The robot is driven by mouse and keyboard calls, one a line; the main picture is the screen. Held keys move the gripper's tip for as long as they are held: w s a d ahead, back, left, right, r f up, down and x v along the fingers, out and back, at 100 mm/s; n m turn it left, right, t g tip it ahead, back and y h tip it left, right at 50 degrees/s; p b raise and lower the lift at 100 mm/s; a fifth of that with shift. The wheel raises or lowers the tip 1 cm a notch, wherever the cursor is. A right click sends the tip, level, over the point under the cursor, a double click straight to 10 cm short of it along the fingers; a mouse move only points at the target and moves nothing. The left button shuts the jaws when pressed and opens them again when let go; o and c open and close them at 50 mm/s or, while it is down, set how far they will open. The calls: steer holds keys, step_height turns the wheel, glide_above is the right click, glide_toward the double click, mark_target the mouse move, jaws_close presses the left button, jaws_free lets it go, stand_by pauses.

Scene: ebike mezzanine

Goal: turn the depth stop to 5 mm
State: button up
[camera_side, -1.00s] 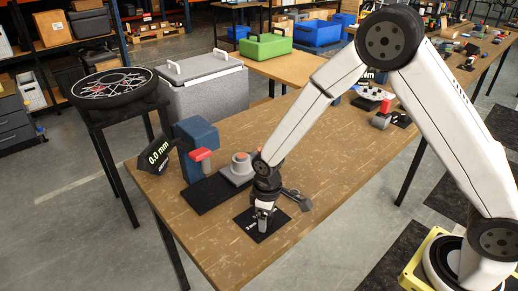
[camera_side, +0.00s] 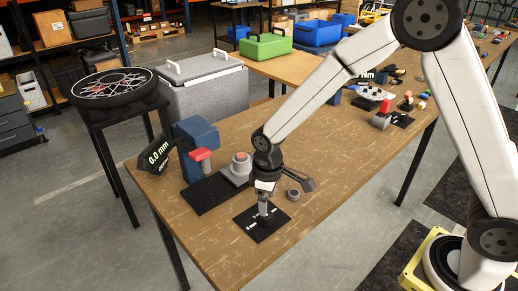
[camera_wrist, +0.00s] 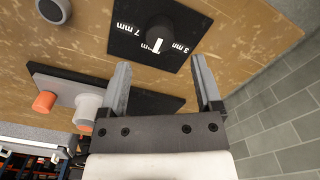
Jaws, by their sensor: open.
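The depth stop is a dark round knob (camera_wrist: 161,34) on a black plate (camera_wrist: 128,50) printed "7 mm" and "3 mm" in the wrist view. A white upright mark shows at the knob's near side; I cannot tell whether it is a pointer or part of a label. The plate also shows in the side view (camera_side: 250,228), with the knob partly hidden by my gripper (camera_side: 264,208). In the wrist view my gripper (camera_wrist: 160,75) is open, its fingers apart and nothing between them. It is above the plate.
A blue press-like block (camera_side: 198,130) with a red part (camera_side: 200,154) stands on a black base (camera_side: 205,198). The tabletop in front is clear.

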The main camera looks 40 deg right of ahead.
steer(key=shift+r, duration=0.85)
steer(key=shift+s+d+r, duration=0.3)
steer(key=shift+s+d, duration=0.05)
steer(key=shift+d, duration=0.15)
steer(key=s+d+r+m+t, duration=0.2)
steer(key=s+d+m, duration=0.4)
steer(key=s+d, duration=0.3)
steer(key=shift+s+r+t, duration=0.3)
steer(key=shift+s+r, duration=0.45)
steer(key=shift+s, duration=0.35)
